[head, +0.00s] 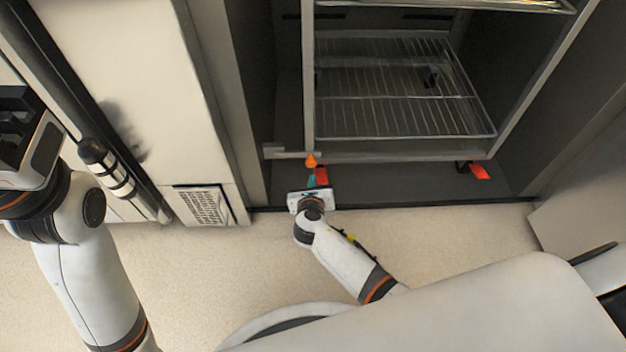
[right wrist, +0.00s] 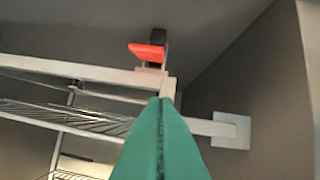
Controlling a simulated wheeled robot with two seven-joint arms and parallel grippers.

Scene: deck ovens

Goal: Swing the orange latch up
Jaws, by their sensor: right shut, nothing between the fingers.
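A small orange cone-shaped piece (head: 311,160) is on the rack frame (head: 400,156) above the latch. A second orange-red latch (head: 479,171) is at the frame's right corner. Wire shelves (head: 400,90) fill the rack. A white cabinet (head: 150,80) stands left. Pale floor lies in front.

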